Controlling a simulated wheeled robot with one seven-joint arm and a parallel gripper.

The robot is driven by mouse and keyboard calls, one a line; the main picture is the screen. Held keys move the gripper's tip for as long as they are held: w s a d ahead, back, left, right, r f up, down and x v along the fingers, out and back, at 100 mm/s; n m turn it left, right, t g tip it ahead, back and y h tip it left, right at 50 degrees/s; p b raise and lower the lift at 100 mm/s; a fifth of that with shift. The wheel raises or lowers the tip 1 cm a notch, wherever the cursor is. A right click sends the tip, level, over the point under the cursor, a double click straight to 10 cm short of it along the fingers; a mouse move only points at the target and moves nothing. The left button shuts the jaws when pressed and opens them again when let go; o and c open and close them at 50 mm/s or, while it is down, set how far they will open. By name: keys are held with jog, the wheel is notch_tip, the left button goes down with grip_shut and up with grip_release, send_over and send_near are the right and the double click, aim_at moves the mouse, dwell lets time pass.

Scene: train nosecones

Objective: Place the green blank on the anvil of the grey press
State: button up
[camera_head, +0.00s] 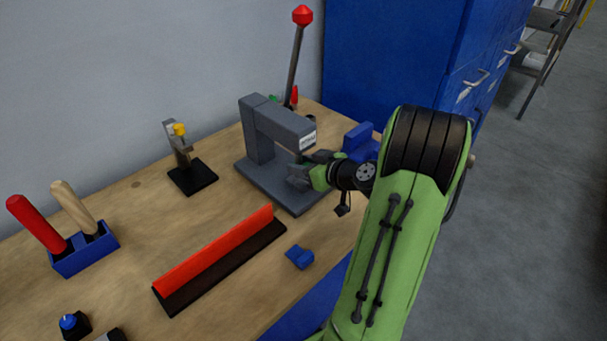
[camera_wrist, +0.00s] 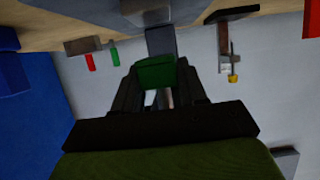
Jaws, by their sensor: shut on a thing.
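The grey press (camera_head: 258,135) stands at the right end of the bench, with a lever ending in a red knob. Its flat base (camera_head: 262,183) extends under its overhanging head. My gripper (camera_head: 296,175) is low beside the head, over the base. In the wrist view my gripper (camera_wrist: 155,82) is shut on the green blank (camera_wrist: 155,71), held between its fingertips. A grey part of the press (camera_wrist: 160,40) shows just beyond the blank. In the head view, I cannot make out the blank, and my gripper and arm hide the anvil area.
A red-and-black strip (camera_head: 222,257) and small blue block (camera_head: 299,257) lie in front of the press. A clamp-like fixture (camera_head: 190,172) is left of it. A blue block (camera_head: 360,143) is right of it. A blue holder (camera_head: 85,252) with two handles stands farther left.

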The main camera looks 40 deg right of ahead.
aim_at(303, 184)
jog(key=shift+f+b, duration=0.5)
jog(key=shift+f, duration=1.2)
jog(key=shift+f, duration=0.2)
jog(key=o, duration=1)
jog(key=shift+o, duration=0.2)
